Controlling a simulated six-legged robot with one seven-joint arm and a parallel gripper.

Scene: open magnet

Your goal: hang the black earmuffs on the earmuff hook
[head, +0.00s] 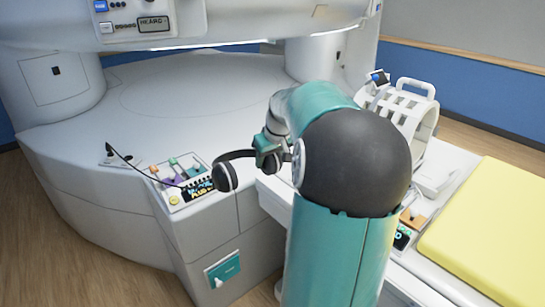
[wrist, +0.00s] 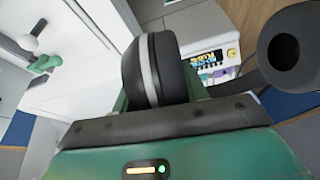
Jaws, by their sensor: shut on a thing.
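The black earmuffs (head: 226,177) hang in the air in front of the console, their headband curving from my gripper to one ear cup at left. My gripper (head: 268,158) is shut on them. In the wrist view, one black ear cup with a grey band (wrist: 148,70) sits at my gripper (wrist: 160,105), and the other cup (wrist: 285,50) shows at upper right. My arm hides part of the earmuffs in the head view. I cannot identify the earmuff hook for sure; a teal plate with a white projecting part (head: 223,268) is on the cabinet front below.
A control panel with coloured levers (head: 183,180) and a black stalk (head: 122,157) stand on the white ledge near the earmuffs. The white magnet housing (head: 190,90) is behind. A yellow-padded table (head: 490,235) and a white cage-like coil (head: 400,105) are at right.

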